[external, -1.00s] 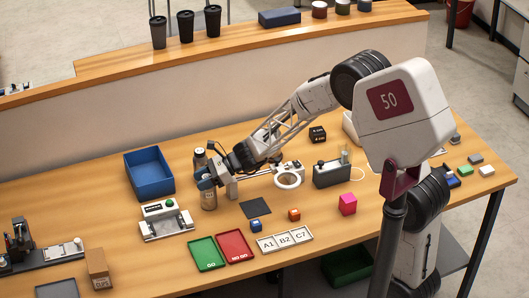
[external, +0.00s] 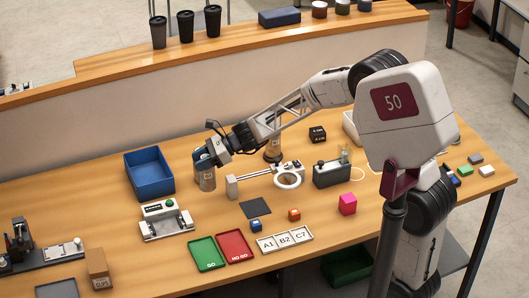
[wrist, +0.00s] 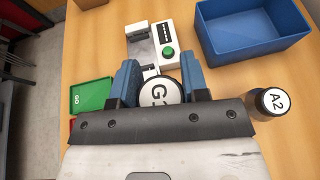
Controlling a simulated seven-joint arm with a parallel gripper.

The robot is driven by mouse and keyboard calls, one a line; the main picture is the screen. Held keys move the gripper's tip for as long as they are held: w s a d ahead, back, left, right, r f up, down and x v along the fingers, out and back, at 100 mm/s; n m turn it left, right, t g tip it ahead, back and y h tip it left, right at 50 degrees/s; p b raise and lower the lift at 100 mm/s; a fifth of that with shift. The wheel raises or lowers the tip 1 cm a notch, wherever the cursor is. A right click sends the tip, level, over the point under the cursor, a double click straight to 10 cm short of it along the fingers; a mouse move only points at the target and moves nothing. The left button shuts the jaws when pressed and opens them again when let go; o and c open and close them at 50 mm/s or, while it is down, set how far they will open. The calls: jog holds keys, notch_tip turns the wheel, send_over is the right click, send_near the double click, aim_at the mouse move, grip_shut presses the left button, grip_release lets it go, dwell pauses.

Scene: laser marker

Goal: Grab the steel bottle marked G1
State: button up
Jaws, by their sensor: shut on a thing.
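My gripper (external: 206,158) is shut on a steel bottle (external: 206,181) near the left-centre of the bench. In the wrist view my gripper's blue fingers (wrist: 160,80) stand on either side of the bottle's round white top (wrist: 160,91). The top reads G and a partly covered second character. The bottle hangs upright and appears raised off the bench. A second bottle, with a dark rim and a top marked A2 (wrist: 270,103), stands close to the right in the wrist view. In the external view it is largely hidden behind the held bottle.
A blue bin (external: 149,174) lies left of the held bottle. A device with a green button (external: 165,220) stands in front. Green (external: 206,254) and red (external: 235,247) trays lie nearer the front edge.

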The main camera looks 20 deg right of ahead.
notch_tip(320, 180, up, 20)
dwell(0.4)
jog(key=shift+f, duration=0.1)
dwell(0.5)
